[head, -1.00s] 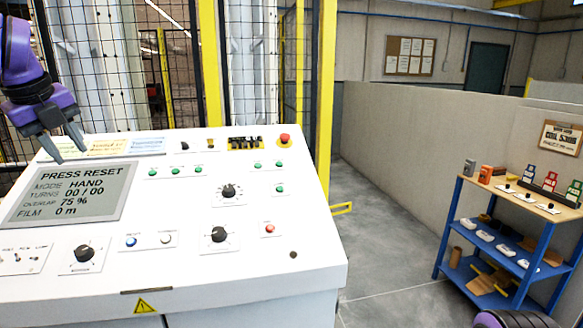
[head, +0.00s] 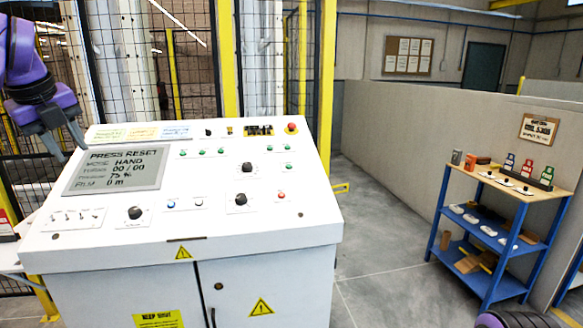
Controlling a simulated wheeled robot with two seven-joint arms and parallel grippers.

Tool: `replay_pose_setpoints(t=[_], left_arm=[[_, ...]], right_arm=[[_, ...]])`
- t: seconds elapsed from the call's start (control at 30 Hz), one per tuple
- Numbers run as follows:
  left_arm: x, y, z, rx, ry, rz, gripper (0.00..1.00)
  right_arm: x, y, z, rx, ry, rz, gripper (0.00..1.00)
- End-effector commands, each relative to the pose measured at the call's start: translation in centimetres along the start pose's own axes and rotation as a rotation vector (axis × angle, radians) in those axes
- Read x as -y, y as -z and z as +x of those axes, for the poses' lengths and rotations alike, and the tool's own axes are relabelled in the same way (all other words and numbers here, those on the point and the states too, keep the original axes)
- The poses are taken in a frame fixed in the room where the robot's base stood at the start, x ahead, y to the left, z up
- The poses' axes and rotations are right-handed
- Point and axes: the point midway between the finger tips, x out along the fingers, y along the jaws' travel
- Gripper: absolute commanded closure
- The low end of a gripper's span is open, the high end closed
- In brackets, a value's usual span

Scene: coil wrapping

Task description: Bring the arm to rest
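My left gripper (head: 68,142) hangs at the upper left of the head view, fingers pointing down. Its two dark fingers are apart with nothing between them. It appears over the left back corner of the white control console (head: 120,249), close to the display (head: 115,171). The display reads PRESS RESET, MODE HAND, TURNS 00/00. I cannot tell the gripper's height above the console. My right gripper is not in view; only a purple piece of my own body shows at the bottom right.
A blue shelf cart (head: 437,212) with small items stands at the right beside a low grey wall (head: 420,130). A mesh fence with yellow posts (head: 327,90) stands behind the console. The grey floor (head: 385,240) between console and cart is clear.

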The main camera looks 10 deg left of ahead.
Motion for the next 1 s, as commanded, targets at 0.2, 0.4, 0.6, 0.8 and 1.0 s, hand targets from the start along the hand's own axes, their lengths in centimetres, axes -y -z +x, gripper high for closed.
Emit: replay_pose_setpoints(t=[0.2,0.4,0.6,0.8,1.0], left_arm=[[0.8,-1.8,1.0,0.213,-0.091,0.185,0.64],[3.4,-1.4,3.4,0.438,-0.272,0.475,0.64],[7.3,1.5,8.8,0.633,-0.495,0.883,0.64],[10.4,8.2,17.9,0.758,-0.698,1.423,0.64],[9.1,18.3,29.3,0.770,-0.799,2.042,0.64]], right_arm=[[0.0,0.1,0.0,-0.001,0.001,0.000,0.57],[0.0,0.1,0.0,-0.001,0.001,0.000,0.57],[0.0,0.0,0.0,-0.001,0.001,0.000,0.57],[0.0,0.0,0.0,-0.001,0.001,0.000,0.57],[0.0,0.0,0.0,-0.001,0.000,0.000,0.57]])
